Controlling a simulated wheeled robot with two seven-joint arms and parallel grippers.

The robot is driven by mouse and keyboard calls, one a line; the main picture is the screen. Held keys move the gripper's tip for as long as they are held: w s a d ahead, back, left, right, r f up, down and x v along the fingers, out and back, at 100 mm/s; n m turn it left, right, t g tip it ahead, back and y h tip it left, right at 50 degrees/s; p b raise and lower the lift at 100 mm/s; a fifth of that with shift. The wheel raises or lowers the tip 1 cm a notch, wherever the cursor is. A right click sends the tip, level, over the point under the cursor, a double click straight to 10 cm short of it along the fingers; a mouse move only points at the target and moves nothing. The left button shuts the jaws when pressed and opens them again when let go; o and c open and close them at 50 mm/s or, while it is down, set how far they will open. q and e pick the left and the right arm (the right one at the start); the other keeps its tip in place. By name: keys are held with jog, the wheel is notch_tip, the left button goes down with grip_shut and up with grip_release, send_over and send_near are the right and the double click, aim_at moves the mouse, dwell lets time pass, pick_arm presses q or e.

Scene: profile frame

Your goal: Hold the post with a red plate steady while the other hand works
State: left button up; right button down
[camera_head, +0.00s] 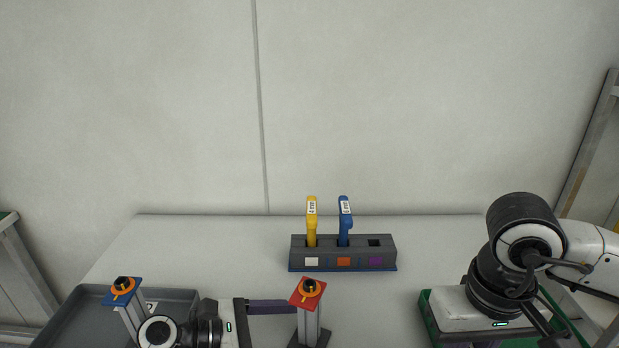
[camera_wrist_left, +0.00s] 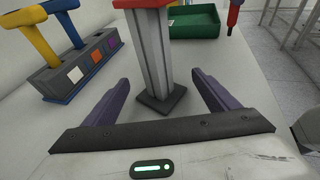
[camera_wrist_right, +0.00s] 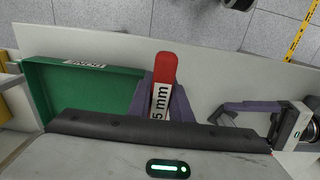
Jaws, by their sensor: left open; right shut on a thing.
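The post with a red plate (camera_head: 308,291) stands upright on its dark base on the table; an orange ring and a dark piece are on top. In the left wrist view its grey post (camera_wrist_left: 151,55) shows between and just beyond the fingers of my left gripper (camera_wrist_left: 160,82). That gripper is open, with a clear gap on each side of the post. My right gripper (camera_wrist_right: 163,92) is shut on a red-handled tool (camera_wrist_right: 165,68) marked "5 mm". The tool's lower part is hidden in the right wrist view. In the head view my right fingers are hidden.
A rack (camera_head: 343,253) holds a yellow tool (camera_head: 311,220) and a blue tool (camera_head: 344,220); its purple-marked slot is empty. A post with a blue plate (camera_head: 122,291) stands by the grey tray (camera_head: 70,318) at left. A green "DONE" tray (camera_wrist_right: 85,95) lies near my right gripper.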

pick_arm(q)
jog(key=shift+w+d+f, duration=0.1)
jog(key=shift+d+f, duration=0.1)
jog(key=shift+d, duration=0.2)
jog(key=c, duration=1.5)
pick_arm(e)
jog(key=shift+w+r, duration=0.1)
